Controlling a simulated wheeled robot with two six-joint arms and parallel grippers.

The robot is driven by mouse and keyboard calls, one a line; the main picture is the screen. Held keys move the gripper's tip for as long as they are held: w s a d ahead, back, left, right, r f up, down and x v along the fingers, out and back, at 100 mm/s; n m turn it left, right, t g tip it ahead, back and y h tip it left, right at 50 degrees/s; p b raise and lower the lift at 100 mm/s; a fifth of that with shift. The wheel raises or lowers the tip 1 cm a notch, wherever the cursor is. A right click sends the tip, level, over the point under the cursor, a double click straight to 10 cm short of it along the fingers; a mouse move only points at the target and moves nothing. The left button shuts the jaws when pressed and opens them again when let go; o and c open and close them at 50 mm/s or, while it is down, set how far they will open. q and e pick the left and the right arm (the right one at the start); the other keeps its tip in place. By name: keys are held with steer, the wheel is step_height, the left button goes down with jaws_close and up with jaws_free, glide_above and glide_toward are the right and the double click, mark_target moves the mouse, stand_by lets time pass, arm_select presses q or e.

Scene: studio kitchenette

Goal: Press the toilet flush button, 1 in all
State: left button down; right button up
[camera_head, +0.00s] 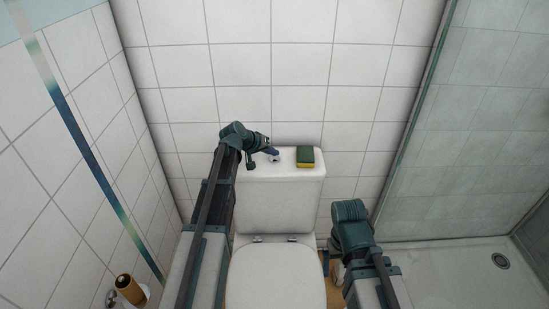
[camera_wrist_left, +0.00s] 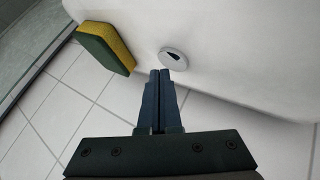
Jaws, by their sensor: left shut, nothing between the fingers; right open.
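The round flush button (camera_wrist_left: 173,56) sits on top of the white toilet cistern (camera_head: 278,205). It shows as a light disc with a dark section in the left wrist view, and as a small disc (camera_head: 275,158) in the head view. My left gripper (camera_head: 272,152) is shut and empty over the cistern lid. In the left wrist view its fingertips (camera_wrist_left: 160,71) appear right beside the button's edge; I cannot tell whether they touch it. My right gripper (camera_head: 338,270) is low, right of the toilet, partly hidden by its own arm; it is open.
A green and yellow sponge (camera_head: 305,156) lies on the cistern lid, right of the button. The toilet lid (camera_head: 276,278) is down. A glass shower panel (camera_head: 415,110) stands at the right and a paper roll holder (camera_head: 129,288) at the lower left.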

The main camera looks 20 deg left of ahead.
mark_target(273, 160)
arm_select(q)
steer(key=shift+r, duration=0.15)
step_height(273, 160, up, 5)
steer(key=p, duration=0.5)
stand_by(0.6)
steer(key=s+d+f+m+g+p, duration=0.2)
steer(key=s+d+g, duration=0.1)
steer(key=s+d, duration=0.55)
steer(key=s+d+m+g+y+p, duration=0.1)
steer(key=s+d+m+g+y, duration=0.1)
steer(key=s, duration=1.1)
steer(key=s+d+m+g+y+p, duration=0.2)
steer(key=s+d, duration=0.4)
steer(key=s, duration=0.7)
steer(key=shift+s+d+r+g+y, duration=0.3)
steer(key=shift+g+y, duration=0.3)
steer(key=shift+y, duration=0.5)
